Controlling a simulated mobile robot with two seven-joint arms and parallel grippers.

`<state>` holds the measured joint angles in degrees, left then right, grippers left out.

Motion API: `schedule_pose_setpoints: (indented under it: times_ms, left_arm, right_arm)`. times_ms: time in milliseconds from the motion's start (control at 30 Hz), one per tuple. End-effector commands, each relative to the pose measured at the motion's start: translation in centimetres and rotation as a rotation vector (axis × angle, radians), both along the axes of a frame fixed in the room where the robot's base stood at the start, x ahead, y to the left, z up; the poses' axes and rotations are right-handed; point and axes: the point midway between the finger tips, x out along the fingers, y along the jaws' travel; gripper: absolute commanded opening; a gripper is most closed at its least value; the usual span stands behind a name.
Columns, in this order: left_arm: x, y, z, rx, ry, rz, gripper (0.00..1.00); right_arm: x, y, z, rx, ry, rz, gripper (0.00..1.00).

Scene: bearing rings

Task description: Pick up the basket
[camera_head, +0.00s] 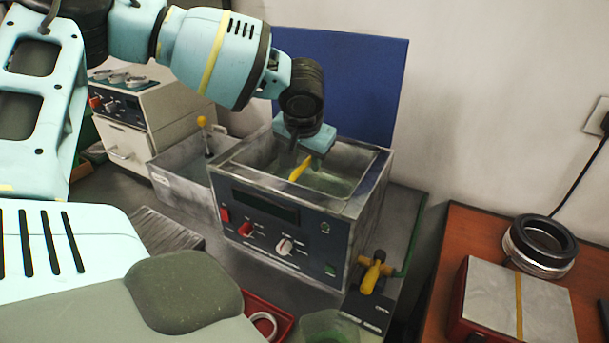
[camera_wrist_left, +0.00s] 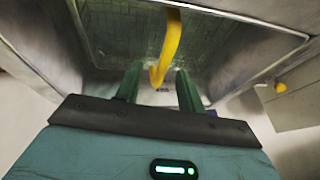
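The basket (camera_wrist_left: 125,40) is a wire mesh basket sitting down inside the open tank of a box-shaped machine (camera_head: 290,235) with a dark control panel. Its yellow handle (camera_head: 300,169) sticks up above the tank and also shows in the left wrist view (camera_wrist_left: 170,45). My left gripper (camera_head: 299,152) is over the tank, pointing down at the handle. In the left wrist view its two green fingers (camera_wrist_left: 160,84) are apart, with the handle's end in line with the gap between them. I cannot tell how deep the handle is between the fingers. My right gripper is not in view.
A second open metal tank (camera_head: 180,168) with a yellow-knobbed lever stands left of the machine. A blue panel (camera_head: 350,85) rises behind. A yellow-handled valve (camera_head: 374,272) is at the front right. A red tray with a ring (camera_head: 264,324) lies in front. A brown table (camera_head: 460,232) stands right.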

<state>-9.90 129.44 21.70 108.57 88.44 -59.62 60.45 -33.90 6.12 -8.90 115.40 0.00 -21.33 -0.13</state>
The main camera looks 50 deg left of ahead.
Motion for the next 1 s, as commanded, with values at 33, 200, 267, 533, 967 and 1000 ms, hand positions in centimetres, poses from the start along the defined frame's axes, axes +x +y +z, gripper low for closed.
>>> schedule_pose_setpoints:
  times_ms: [33,200,267,533,967,1000]
  left_arm:
    - [0.1,0.4,-0.6,0.0,0.003,0.002,0.39]
    - [0.7,1.4,-2.8,0.0,0.004,0.002,0.39]
    - [0.9,1.5,-3.4,0.0,0.004,0.001,0.39]
    - [1.2,1.7,-4.0,0.0,0.001,0.001,0.39]
    - [1.1,1.7,-4.0,-0.001,0.001,0.001,0.0]
    - [1.1,1.7,-4.0,-0.001,0.001,0.001,0.0]
  right_arm:
    - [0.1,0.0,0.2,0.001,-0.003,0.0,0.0]
    - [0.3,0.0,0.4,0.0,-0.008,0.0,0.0]
    - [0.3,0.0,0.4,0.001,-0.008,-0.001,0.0]
    - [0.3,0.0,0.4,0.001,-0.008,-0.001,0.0]
    - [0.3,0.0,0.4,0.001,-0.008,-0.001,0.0]
    - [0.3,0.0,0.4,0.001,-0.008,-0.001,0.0]
